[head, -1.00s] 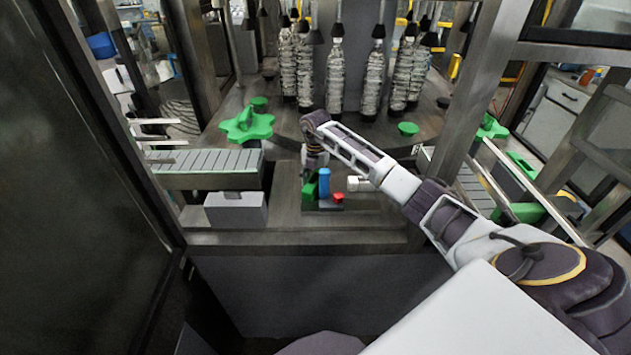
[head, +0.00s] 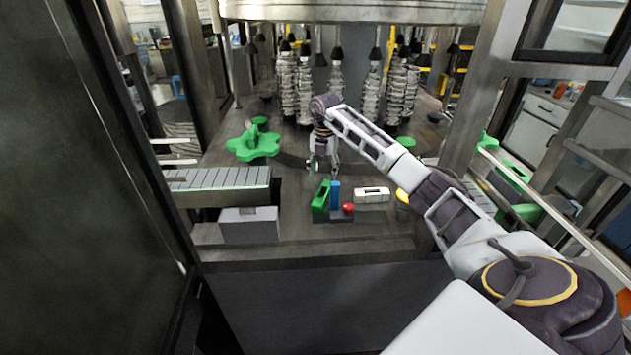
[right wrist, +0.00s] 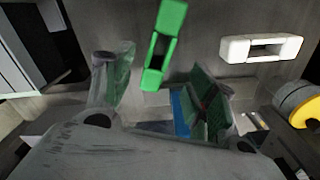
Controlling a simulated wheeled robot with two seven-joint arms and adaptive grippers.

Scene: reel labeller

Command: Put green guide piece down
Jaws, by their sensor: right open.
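The green guide piece (head: 321,199), a long block with a slot, is just left of the blue block (head: 335,188) in the head view. It also shows in the right wrist view (right wrist: 171,20); I cannot tell whether it stands or lies. A red knob (head: 348,209) is right of the blue block. My right gripper (head: 323,168) is open and empty, above and behind the green piece, apart from it. In the right wrist view its fingers are spread, and the right finger partly hides the blue block (right wrist: 180,108). My left gripper is not in view.
A white slotted block (head: 371,194) lies to the right. A green star wheel (head: 254,146) and a slatted conveyor (head: 220,180) are at the left, with a grey box (head: 249,224) below it. Metal posts frame both sides. The deck around the white block is mostly clear.

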